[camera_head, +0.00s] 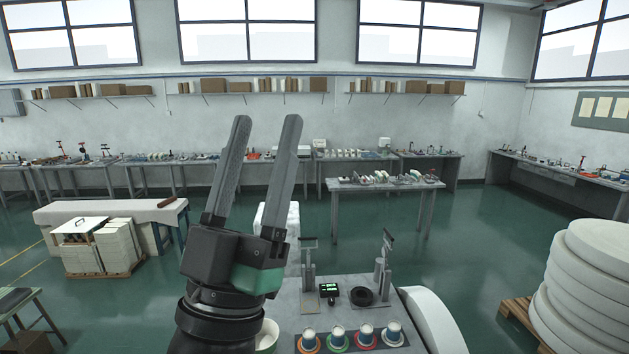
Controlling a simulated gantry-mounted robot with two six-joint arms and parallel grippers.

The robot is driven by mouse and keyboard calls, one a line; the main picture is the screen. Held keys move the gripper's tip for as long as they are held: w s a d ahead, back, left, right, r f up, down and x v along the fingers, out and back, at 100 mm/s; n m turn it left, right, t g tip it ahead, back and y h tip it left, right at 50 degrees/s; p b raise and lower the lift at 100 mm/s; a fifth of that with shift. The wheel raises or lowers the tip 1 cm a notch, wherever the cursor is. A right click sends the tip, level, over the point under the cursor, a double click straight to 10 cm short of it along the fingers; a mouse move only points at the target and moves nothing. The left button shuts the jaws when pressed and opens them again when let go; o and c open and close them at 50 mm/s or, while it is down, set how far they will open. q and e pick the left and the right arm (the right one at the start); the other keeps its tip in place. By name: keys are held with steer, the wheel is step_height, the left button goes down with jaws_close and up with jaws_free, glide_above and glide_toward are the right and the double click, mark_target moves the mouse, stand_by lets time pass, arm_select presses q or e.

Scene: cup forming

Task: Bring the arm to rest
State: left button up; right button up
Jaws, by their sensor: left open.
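My left gripper (268,122) is raised in the middle of the head view, its two long grey fingers pointing up and apart. It is open, with nothing between the fingers. Its dark body with a green patch stands in front of the left part of a grey worktable (315,318) and hides some of it. My right gripper is not in view.
On the worktable are several cups on coloured rings (338,336), a black ring (362,296), a small device with a green display (329,290) and upright metal stands (308,268). Stacked white discs (590,285) stand at right.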

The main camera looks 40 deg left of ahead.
arm_select(q)
steer(key=d+f+m+h, duration=0.1)
steer(key=d+m+h, duration=0.4)
steer(key=h, duration=0.7)
steer(key=shift+s+d+f+m+h, duration=0.3)
steer(key=shift+d+f, duration=0.1)
steer(key=shift+d, duration=0.65)
